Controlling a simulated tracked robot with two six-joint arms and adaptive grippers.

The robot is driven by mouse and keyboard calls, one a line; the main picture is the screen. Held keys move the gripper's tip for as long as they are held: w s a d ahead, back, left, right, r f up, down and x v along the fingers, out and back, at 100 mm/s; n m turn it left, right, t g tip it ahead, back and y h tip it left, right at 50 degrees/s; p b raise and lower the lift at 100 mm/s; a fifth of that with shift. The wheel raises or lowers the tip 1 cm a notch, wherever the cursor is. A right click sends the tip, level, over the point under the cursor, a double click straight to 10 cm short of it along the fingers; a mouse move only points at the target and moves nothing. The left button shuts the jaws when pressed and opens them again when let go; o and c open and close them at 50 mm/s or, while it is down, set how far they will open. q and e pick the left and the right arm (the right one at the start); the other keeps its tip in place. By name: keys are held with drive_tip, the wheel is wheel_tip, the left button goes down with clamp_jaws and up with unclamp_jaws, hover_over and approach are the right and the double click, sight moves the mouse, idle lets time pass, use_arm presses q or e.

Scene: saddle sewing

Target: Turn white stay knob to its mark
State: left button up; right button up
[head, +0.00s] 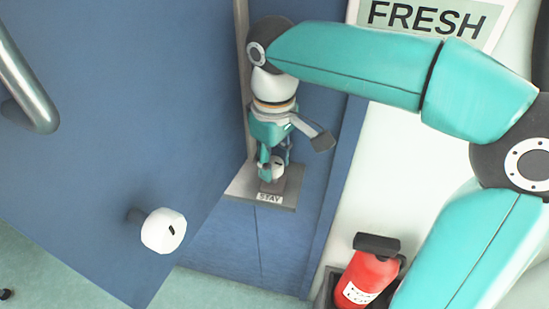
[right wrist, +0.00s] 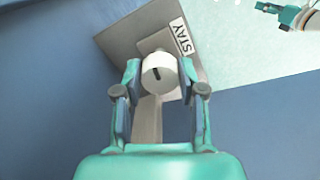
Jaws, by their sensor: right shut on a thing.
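The white stay knob (head: 278,170) sits on a grey plate (head: 245,187) labelled STAY, against the blue panel. In the right wrist view the round white knob (right wrist: 158,74) has a short dark slot, slightly tilted, and the STAY label (right wrist: 182,36) is beside it. My right gripper (head: 272,168) points down at the plate and is shut on the knob, with one finger on either side of it. In the right wrist view, what looks like my left gripper (right wrist: 270,9) shows small at the top right corner, away from the knob; its jaws are unclear.
A metal bar handle (head: 28,88) is at the upper left. A red extinguisher (head: 366,277) stands at lower right, below my right arm. A FRESH sign (head: 425,18) hangs behind the arm.

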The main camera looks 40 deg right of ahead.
sight(274, 162)
drive_tip(key=o, duration=1.1)
drive_tip(key=shift+o, duration=0.2)
drive_tip(key=shift+r, duration=0.1)
wheel_tip(274, 162, up, 12)
